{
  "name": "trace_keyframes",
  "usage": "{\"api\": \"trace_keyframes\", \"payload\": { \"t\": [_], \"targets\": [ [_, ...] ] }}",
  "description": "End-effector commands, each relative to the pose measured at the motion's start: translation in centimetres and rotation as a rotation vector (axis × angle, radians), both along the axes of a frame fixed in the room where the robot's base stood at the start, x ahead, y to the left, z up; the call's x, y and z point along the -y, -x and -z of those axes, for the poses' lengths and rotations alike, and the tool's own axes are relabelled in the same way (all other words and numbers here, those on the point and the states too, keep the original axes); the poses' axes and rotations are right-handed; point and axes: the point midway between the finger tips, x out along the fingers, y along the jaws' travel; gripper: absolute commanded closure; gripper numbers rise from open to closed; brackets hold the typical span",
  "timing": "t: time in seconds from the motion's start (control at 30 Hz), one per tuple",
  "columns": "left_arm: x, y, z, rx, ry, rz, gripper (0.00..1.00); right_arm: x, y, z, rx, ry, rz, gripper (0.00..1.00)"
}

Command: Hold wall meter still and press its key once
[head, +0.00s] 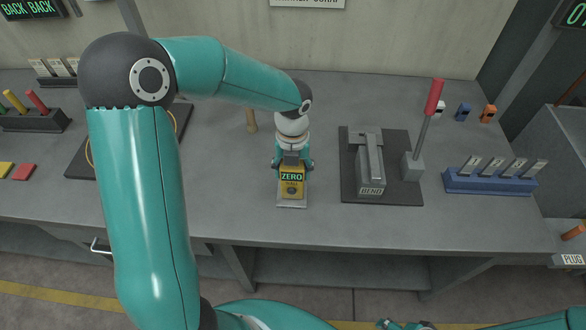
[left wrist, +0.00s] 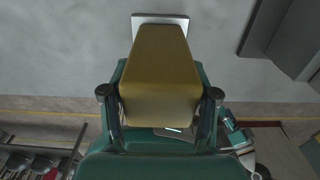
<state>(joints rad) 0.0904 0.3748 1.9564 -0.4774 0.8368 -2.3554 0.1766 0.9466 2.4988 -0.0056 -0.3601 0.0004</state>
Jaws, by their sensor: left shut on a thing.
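The meter (head: 292,187) is a small yellow unit with a dark display reading ZERO in green and a round dark key (head: 292,190) low on its face. It stands on a light grey plate (head: 291,204) near the bench's front edge. My left gripper (head: 293,163) reaches it from behind and is shut on it, one finger on each side. In the left wrist view the meter's plain yellow back (left wrist: 160,75) shows between the fingers; its key is hidden there. A teal part of my right arm's end (head: 390,324) is cut off at the head view's bottom edge, its fingers unclear.
A bender (head: 371,170) with a red-handled lever (head: 433,98) stands right of the meter. A blue rack (head: 490,184) is further right. A wooden peg (head: 251,120) stands behind left. The bench (head: 240,220) is clear just around the meter.

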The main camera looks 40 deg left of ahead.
Motion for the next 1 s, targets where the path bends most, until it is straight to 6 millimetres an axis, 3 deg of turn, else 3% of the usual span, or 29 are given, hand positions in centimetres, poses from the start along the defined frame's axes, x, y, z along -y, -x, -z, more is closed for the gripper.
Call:
{"api": "trace_keyframes", "payload": {
  "t": [0.03, 0.33, 1.0],
  "targets": [
    [-0.02, -0.01, -0.04, 0.001, -0.001, 0.000, 0.86, 0.00, 0.00, -0.01, 0.000, 0.000, 0.000, 0.48],
    [-0.04, 0.00, -0.05, 0.001, -0.001, -0.001, 0.86, 0.00, 0.00, -0.01, 0.000, 0.000, 0.000, 0.98],
    [-0.06, 0.00, -0.05, 0.001, -0.001, -0.001, 0.86, 0.00, 0.00, -0.01, 0.000, 0.000, 0.000, 1.00]
  ]
}}
